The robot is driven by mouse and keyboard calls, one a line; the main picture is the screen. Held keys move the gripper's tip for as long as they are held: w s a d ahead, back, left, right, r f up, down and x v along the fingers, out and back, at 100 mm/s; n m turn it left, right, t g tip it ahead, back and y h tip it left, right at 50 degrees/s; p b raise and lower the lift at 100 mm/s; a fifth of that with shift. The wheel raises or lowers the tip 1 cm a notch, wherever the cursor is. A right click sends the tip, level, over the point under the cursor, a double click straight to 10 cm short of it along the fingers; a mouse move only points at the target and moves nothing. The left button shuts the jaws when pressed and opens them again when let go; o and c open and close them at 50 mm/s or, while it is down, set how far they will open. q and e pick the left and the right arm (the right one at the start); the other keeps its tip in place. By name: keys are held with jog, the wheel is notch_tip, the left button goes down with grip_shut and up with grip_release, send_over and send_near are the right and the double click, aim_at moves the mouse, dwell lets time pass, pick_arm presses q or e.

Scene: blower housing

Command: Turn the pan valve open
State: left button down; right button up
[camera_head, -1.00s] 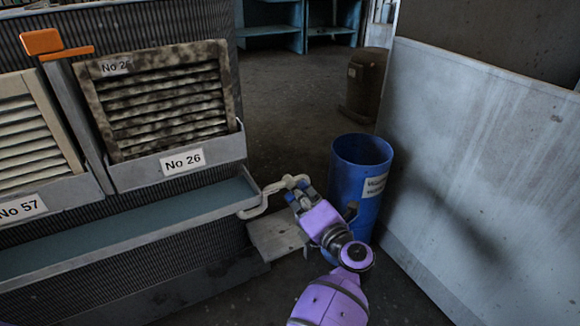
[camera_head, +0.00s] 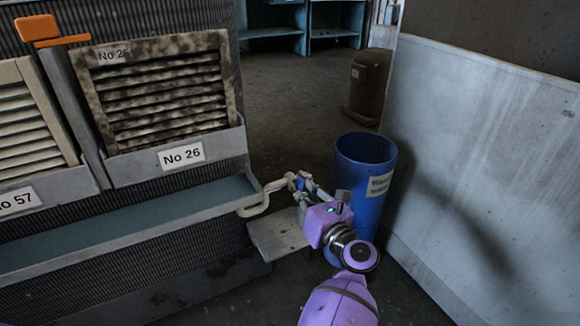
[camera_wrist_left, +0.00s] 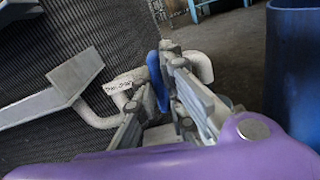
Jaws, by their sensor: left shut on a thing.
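The pan valve sits on a pale bent pipe (camera_head: 262,200) at the right end of the long pan (camera_head: 130,222). Its labelled body (camera_wrist_left: 128,84) shows in the left wrist view, with the pipe curving down on both sides. The blue valve handle (camera_wrist_left: 157,80) stands upright between the fingers of my left gripper (camera_wrist_left: 165,88). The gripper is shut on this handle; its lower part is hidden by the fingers. In the head view my left gripper (camera_head: 301,186) is at the pipe's end, beside the blue bin. My right gripper is not in view.
A blue bin (camera_head: 364,165) stands close to the right of my left gripper. A pale panel (camera_head: 480,150) stands further right. Louvred filters (camera_head: 165,95) sit in the housing at left. A flat slab (camera_head: 275,238) lies below the pipe.

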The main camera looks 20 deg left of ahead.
aim_at(300, 179)
pick_arm(q)
jog(key=shift+n, duration=0.7)
jog(key=c, duration=1.8)
grip_release()
jog(key=shift+r, duration=0.1)
notch_tip(300, 179, up, 10)
